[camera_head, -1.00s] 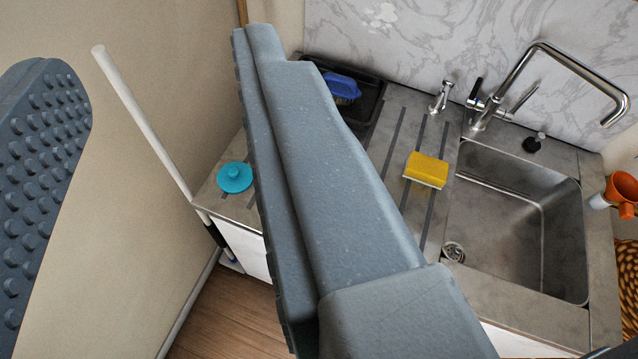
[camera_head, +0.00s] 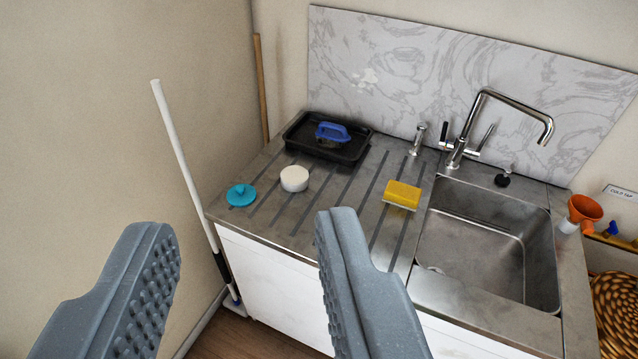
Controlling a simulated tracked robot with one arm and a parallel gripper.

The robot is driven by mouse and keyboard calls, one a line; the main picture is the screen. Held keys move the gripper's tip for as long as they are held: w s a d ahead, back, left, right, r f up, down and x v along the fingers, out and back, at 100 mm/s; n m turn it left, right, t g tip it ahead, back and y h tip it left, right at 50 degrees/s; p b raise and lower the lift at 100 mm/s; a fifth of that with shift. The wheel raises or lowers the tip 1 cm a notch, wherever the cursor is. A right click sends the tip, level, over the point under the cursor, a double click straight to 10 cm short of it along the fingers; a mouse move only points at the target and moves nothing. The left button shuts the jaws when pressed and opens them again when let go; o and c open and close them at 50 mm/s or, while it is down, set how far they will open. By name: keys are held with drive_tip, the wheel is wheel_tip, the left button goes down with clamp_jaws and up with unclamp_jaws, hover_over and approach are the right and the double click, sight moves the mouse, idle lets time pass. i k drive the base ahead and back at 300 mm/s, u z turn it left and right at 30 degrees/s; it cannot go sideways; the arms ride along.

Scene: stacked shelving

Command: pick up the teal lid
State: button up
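The teal lid (camera_head: 241,195) is a round disc with a small knob on top. It lies on the ridged draining board near the left front corner of the counter (camera_head: 290,240). My gripper (camera_head: 245,230) is open and empty, with one grey studded finger at lower left and the other at lower centre. In the picture the lid shows above the gap between the fingers, farther off, and nothing touches it.
A white round object (camera_head: 294,179) sits just right of the lid. A black tray (camera_head: 328,138) holds a blue-handled brush (camera_head: 332,131). A yellow sponge (camera_head: 403,194), tap (camera_head: 470,130) and sink (camera_head: 485,245) are to the right. A white pole (camera_head: 183,165) stands left of the counter.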

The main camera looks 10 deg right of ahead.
sight(242, 194)
drive_tip(key=z, duration=0.15)
drive_tip(key=i, duration=1)
drive_tip(key=u, duration=0.1)
